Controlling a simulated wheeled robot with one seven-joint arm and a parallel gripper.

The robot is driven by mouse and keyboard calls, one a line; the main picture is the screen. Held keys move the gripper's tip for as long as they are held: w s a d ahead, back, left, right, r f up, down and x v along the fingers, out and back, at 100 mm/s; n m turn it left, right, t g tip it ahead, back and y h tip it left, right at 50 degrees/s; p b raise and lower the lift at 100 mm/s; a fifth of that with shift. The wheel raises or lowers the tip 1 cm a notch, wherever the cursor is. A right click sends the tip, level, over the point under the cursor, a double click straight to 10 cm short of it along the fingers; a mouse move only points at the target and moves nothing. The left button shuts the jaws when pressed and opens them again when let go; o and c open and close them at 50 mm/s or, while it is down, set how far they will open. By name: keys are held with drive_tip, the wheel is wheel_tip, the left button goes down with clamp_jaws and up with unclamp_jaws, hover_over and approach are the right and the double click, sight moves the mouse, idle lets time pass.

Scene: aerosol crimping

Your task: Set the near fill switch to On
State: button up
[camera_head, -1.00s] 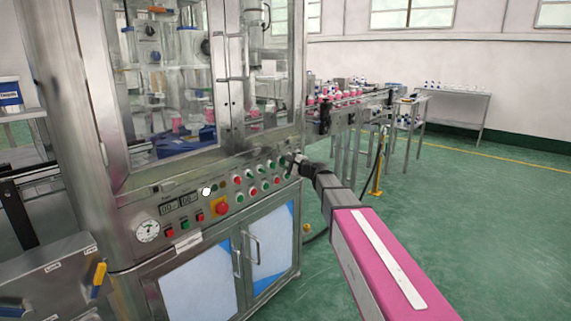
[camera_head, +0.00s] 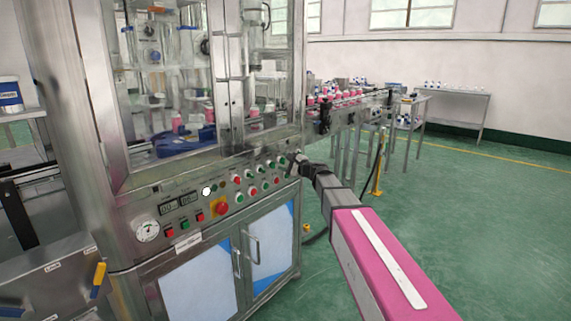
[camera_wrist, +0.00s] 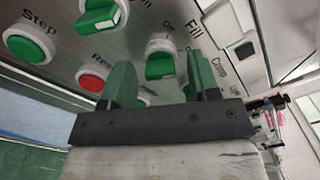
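In the wrist view, a green switch knob (camera_wrist: 160,66) on a white collar shows between the two green fingers of my gripper (camera_wrist: 160,72). The fingers are apart, with gaps on both sides of the knob; I cannot tell how deep they reach around it. A "Fill" label (camera_wrist: 193,38) and small on/off marks are printed beside it. A second green knob (camera_wrist: 101,14) sits further up, partly cut off. In the head view my gripper (camera_head: 294,161) is small and dark at the right end of the control panel (camera_head: 188,201), hiding the controls behind it.
A green Step button (camera_wrist: 30,43) and a red button (camera_wrist: 92,78) lie left of the fingers. Another green control (camera_wrist: 145,98) is partly hidden behind the gripper. The glass-fronted cabinet (camera_head: 229,130) rises above the panel. The conveyor (camera_head: 350,105) runs behind my arm. Green floor is clear at right.

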drive_tip(key=v, duration=1)
drive_tip(key=shift+s+d, duration=0.3)
drive_tip(key=s+d+f+n+g+h, duration=0.2)
drive_tip(key=s+f+n+g+h, duration=0.15)
drive_tip(key=s+f, duration=0.5)
drive_tip(key=s+d+f+n+g+h, duration=0.25)
drive_tip(key=s+f+n, duration=0.3)
drive_tip(key=f, duration=0.65)
drive_tip(key=s+d+f+n+g+h, duration=0.4)
drive_tip(key=s+d+f+h, duration=0.4)
drive_tip(key=s, duration=0.5)
drive_tip(key=shift+d+f+n+g, duration=0.45)
drive_tip(key=shift+d+f, duration=0.2)
drive_tip(key=shift+d, duration=0.55)
drive_tip(key=shift+s, duration=0.1)
